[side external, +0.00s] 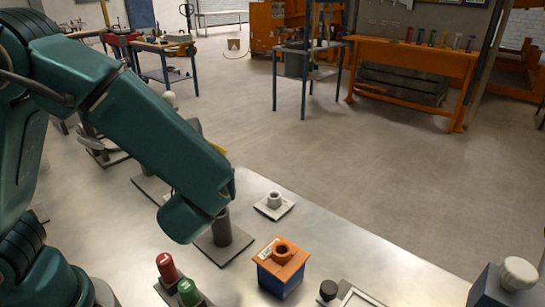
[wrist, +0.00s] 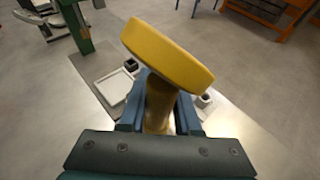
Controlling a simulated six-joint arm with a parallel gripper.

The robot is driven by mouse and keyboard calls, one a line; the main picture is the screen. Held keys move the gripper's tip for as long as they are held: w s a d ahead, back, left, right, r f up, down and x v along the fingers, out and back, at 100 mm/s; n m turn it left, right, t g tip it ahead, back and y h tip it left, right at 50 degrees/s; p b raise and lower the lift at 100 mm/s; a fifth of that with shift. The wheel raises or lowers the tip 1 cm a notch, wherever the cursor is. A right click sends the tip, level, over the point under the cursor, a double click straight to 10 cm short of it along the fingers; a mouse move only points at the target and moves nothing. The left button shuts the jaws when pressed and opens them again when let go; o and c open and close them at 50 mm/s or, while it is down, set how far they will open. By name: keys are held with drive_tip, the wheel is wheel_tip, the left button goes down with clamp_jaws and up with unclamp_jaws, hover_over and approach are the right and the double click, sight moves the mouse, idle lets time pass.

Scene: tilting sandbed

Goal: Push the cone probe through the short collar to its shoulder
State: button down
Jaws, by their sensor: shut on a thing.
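In the wrist view my gripper (wrist: 160,108) is shut on the brass-coloured stem of a piece with a broad yellow head (wrist: 168,55). I take this piece for the cone probe; its tip is hidden. In the side external view only a sliver of yellow (side external: 218,149) shows behind my arm, and the fingers are hidden. Short ring-like collars stand on the metal table: a pale one on a square plate (side external: 274,200) and an orange one on an orange-topped blue block (side external: 283,250). I cannot tell which is the task's collar. The probe appears apart from both.
A taller dark cylinder (side external: 221,228) stands on a plate by my arm. Red (side external: 166,267) and green (side external: 188,291) capped pieces, a black knob (side external: 328,290) and a white-knobbed box (side external: 518,274) stand along the front. The table's right middle is bare.

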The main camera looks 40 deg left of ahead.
wheel_tip(320, 180, up, 17)
idle(0.9)
drive_tip(key=w+d+f+m+t+h, duration=0.1)
drive_tip(key=d+f+m+h, duration=0.3)
drive_tip(key=d, duration=0.4)
drive_tip(key=d+f+m+t+h, duration=0.3)
drive_tip(key=d+f+m+h, duration=0.2)
drive_tip(key=d+f, duration=0.2)
drive_tip(key=shift+w+d+f, duration=0.15)
drive_tip(key=shift+w+d, duration=0.25)
drive_tip(key=shift+d, duration=0.1)
drive_tip(key=shift+f, duration=4.3)
